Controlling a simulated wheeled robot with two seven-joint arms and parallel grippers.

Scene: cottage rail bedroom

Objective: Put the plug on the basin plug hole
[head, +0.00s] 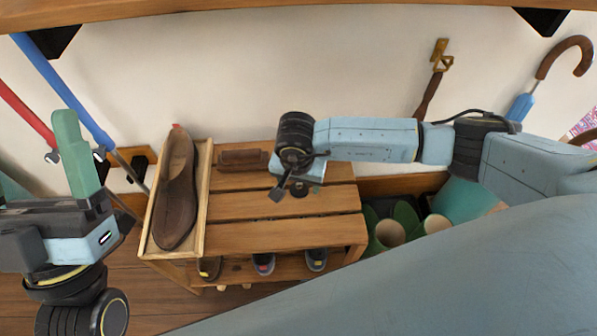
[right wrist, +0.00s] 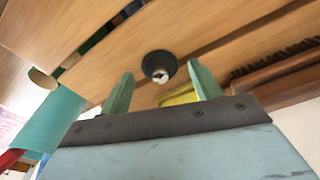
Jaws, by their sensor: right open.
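A small dark round piece, which looks like the plug (right wrist: 159,65), rests on the slatted wooden bench top (head: 270,236). In the head view the plug (head: 299,189) is partly covered by my right gripper (head: 283,192), which hangs over the bench. In the right wrist view my right gripper (right wrist: 160,72) has its two green fingers spread, empty, with the plug showing between the tips but not gripped. My left gripper (head: 76,150) is at the far left, with a green finger pointing up; its opening cannot be made out. No basin or plug hole can be identified.
A wooden tray (head: 204,205) with a brown shoe (head: 175,195) stands at the bench's left end. A brush (head: 243,159) lies behind the plug. Shoes sit on the lower shelf. Boots (head: 390,232) stand at right. Umbrella (head: 565,55) and poles lean by the wall.

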